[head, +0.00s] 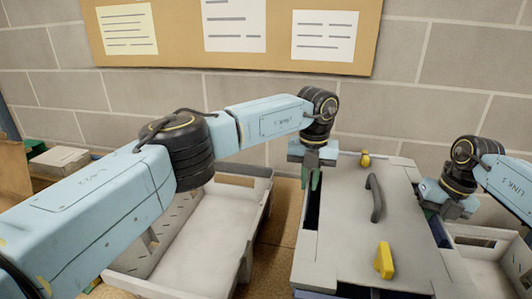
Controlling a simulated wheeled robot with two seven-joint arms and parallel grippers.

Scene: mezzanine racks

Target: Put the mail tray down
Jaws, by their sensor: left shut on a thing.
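The mail tray (350,228) appears to be the grey, flat-topped box right of centre, with a dark curved handle (375,198) and yellow pieces on its top. My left gripper (311,178) is at its far left edge, shut on it, with greenish fingers partly hidden. My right gripper (447,210) is at its right edge; its fingertips are hidden, so I cannot tell whether it grips. The underside of the tray is hidden, so I cannot tell whether it touches the surface below.
An open, pale, empty tray (140,264) stands to the left on a brown surface (275,240). Another pale tray (485,232) is at the right edge. A small stacked box (62,158) is at far left. A brick wall with a pinboard (280,52) stands close behind.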

